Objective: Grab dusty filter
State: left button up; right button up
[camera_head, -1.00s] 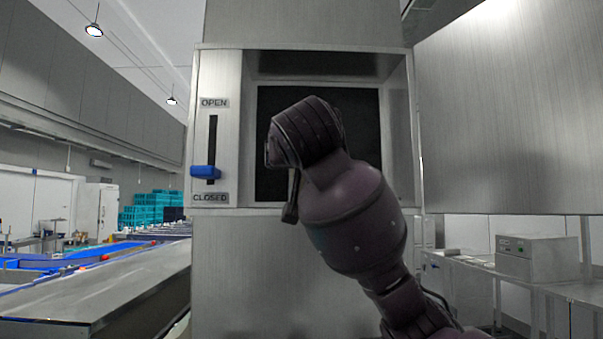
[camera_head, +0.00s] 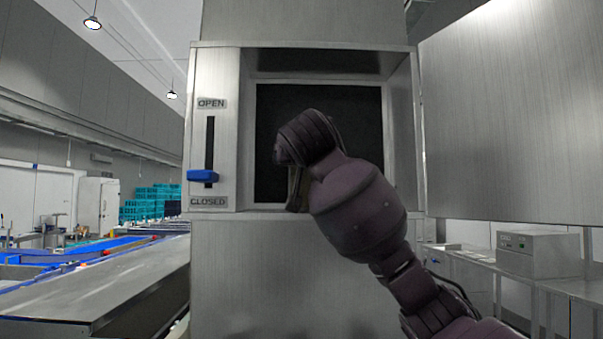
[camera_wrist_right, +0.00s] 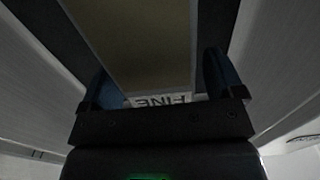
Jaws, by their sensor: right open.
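A dark square panel (camera_head: 358,112) fills the back of the open recess in the steel cabinet. My right arm reaches up in front of it and covers its lower middle. My right gripper (camera_wrist_right: 160,82) is open, its two blue-black fingers set apart. Between and beyond the fingers, an olive-brown flat surface (camera_wrist_right: 140,45) shows in the right wrist view, seemingly the dusty filter. A white label (camera_wrist_right: 165,99) below it has upside-down letters, apparently FINE. I cannot tell whether the fingers touch the surface. My left gripper is out of view.
A blue slide handle (camera_head: 203,176) sits near CLOSED on the slot left of the recess. A steel door (camera_head: 520,110) stands at the right. A steel conveyor table (camera_head: 100,290) is at left, a bench with a metal box (camera_head: 538,252) at right.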

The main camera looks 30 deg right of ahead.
jog(key=shift+x, duration=0.85)
jog(key=c, duration=1.1)
jog(key=shift+r, duration=0.1)
